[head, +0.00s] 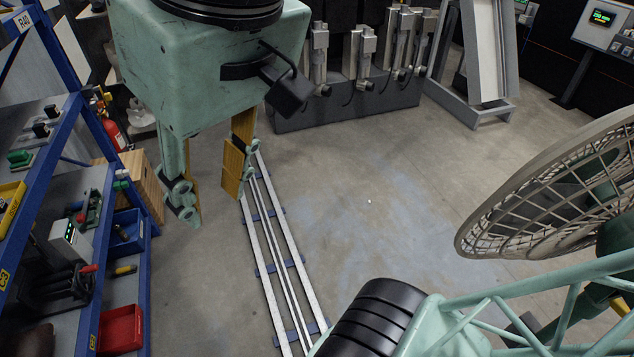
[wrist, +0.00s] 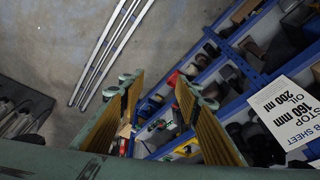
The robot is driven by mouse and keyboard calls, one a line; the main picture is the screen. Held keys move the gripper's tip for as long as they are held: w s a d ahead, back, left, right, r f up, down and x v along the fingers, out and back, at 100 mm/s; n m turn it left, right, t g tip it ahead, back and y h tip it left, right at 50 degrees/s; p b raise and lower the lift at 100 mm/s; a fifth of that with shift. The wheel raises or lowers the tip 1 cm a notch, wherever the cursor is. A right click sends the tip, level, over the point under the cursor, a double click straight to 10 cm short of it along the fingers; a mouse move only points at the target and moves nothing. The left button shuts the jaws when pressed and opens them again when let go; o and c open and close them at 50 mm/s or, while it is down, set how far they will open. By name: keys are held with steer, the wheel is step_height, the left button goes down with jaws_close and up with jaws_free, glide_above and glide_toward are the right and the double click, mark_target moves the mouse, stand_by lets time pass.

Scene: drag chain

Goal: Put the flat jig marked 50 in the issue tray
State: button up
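My gripper (head: 211,190) hangs in the upper left of the head view, with its two fingers apart and nothing between them. In the wrist view my gripper (wrist: 158,88) also shows open and empty, with yellowish ribbed pads, above the shelving. I cannot make out a flat jig marked 50 in either view. No tray can be told for certain as the issue tray.
A blue shelf rack (head: 75,115) with tools stands at the left, holding a red bin (head: 121,330) and a blue bin (head: 127,232). Floor rails (head: 270,240) run beside my gripper. A caged fan (head: 560,185) stands right. The middle floor is clear.

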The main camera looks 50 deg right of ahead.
steer(key=shift+s+d+f+h, duration=0.15)
steer(key=shift+s+d, duration=0.25)
steer(key=shift+s, duration=0.1)
steer(key=shift+s+d+f+h, duration=0.15)
steer(key=shift+s+d, duration=0.25)
steer(key=shift+s, duration=0.1)
step_height(320, 180, down, 16)
steer(key=b, duration=1.5)
steer(key=shift+r+b, duration=0.2)
steer(key=shift+b, duration=0.1)
